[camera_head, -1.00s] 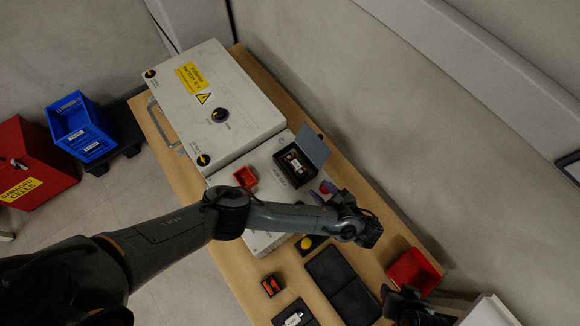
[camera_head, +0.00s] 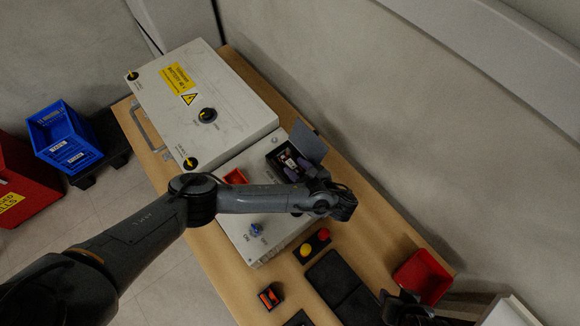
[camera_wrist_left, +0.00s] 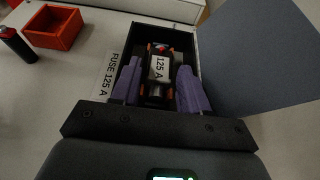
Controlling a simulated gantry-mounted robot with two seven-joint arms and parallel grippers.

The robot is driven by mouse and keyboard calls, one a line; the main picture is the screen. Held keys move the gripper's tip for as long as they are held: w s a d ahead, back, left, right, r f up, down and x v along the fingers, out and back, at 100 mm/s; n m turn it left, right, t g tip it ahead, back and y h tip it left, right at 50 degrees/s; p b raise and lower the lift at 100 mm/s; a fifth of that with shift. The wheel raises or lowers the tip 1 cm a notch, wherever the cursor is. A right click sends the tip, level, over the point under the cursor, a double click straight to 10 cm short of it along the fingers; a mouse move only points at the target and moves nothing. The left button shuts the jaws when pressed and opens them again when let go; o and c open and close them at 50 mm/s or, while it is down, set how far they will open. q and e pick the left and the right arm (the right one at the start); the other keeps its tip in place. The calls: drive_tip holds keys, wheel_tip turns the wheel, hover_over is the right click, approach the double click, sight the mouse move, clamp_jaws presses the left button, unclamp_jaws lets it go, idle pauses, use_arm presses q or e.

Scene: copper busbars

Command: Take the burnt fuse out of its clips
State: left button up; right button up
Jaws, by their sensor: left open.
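The fuse (camera_wrist_left: 158,68), a pale cylinder with a "125 A" label and a red mark at its far end, sits in its clips (camera_wrist_left: 150,92) inside an open black box (camera_wrist_left: 129,48). In the head view the fuse (camera_head: 287,160) is small and partly covered by my gripper. My left gripper (camera_head: 298,168) is at the box. In the left wrist view its two purple fingers (camera_wrist_left: 160,88) are open, one on each side of the fuse, with gaps visible. Whether the fingertips touch anything is unclear. My right gripper (camera_head: 405,304) is dark and partly cut off at the lower right.
The box's raised grey lid (camera_wrist_left: 245,58) stands close to the right finger. A small red tray (camera_wrist_left: 54,27) and a dark cylinder (camera_wrist_left: 16,45) are to the left. A larger red bin (camera_head: 422,276) and a black mat (camera_head: 345,285) lie on the bench.

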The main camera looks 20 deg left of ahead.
sight(290, 165)
use_arm(q)
drive_tip(key=shift+w+a+f, duration=0.25)
drive_tip(key=shift+a, duration=0.3)
drive_tip(key=shift+w+a+f, duration=0.2)
drive_tip(key=shift+w+a, duration=0.05)
drive_tip(key=shift+a, duration=0.15)
use_arm(e)
drive_tip(key=shift+d+f, duration=0.1)
drive_tip(key=shift+f, duration=0.2)
use_arm(q)
drive_tip(key=shift+c, duration=0.2)
drive_tip(key=c, duration=0.7)
drive_tip(key=shift+c, duration=0.3)
drive_tip(key=shift+r, duration=0.15)
